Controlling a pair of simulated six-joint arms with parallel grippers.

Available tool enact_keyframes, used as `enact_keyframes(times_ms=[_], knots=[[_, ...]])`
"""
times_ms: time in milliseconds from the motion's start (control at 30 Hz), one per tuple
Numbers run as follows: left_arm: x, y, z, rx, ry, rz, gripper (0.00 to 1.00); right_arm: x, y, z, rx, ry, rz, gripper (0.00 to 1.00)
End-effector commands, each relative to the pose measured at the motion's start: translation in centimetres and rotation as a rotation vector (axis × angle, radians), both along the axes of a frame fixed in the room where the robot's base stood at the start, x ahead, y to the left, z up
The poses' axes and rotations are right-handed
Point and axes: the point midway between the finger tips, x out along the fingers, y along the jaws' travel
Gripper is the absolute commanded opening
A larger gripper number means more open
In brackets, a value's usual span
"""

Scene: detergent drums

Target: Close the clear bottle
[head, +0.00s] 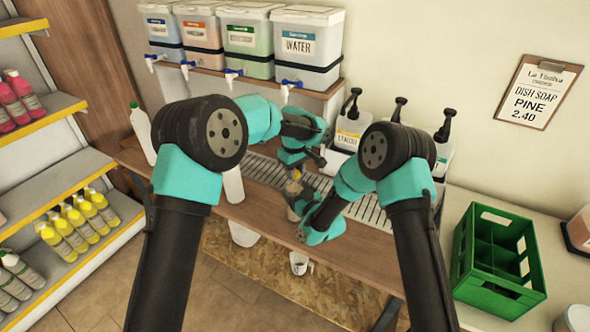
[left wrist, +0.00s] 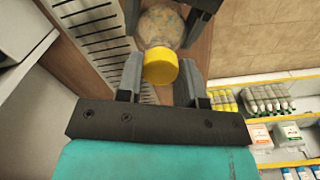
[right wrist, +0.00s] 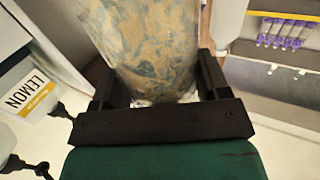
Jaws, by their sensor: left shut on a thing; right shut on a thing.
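The clear bottle (head: 294,188) is between my two grippers at the counter's front edge in the head view. The floor mat's pattern shows through its body in the right wrist view (right wrist: 150,45). My right gripper (right wrist: 152,82) is shut around the body. The yellow cap (left wrist: 160,66) is at the bottle's mouth end in the left wrist view, between the fingers of my left gripper (left wrist: 162,78), which is shut on it. In the head view the left gripper (head: 293,172) is above the right gripper (head: 300,203). Whether the cap is fully seated cannot be told.
Behind stand drums with blue taps, including a WATER drum (head: 306,48). A slotted drip tray (head: 262,168) lies on the counter. White pump bottles (head: 350,128), a green crate (head: 497,262) and a white bottle (head: 232,186) stand near. Shelves are at left.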

Motion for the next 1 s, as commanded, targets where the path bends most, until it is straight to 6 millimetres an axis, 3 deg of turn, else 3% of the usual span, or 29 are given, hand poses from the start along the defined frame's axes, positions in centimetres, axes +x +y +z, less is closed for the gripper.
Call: enact_keyframes(times_ms=[67, 100, 367, 1000], knots=[[-0.01, 0.01, -0.15, 0.001, 0.001, 0.000, 0.13, 0.01, 0.00, 0.02, 0.000, 0.000, 0.000, 0.26], [-0.01, 0.01, -0.11, 0.000, 0.000, 0.000, 0.13, 0.01, 0.00, 0.02, 0.000, 0.000, 0.000, 0.03], [0.01, 0.01, -0.10, 0.000, 0.000, -0.126, 0.13, 0.01, 0.00, 0.02, 0.000, 0.000, 0.000, 0.03], [0.00, 0.01, -0.12, 0.000, 0.000, -0.968, 0.13, 0.01, 0.00, 0.01, 0.000, 0.000, 0.000, 0.03]])
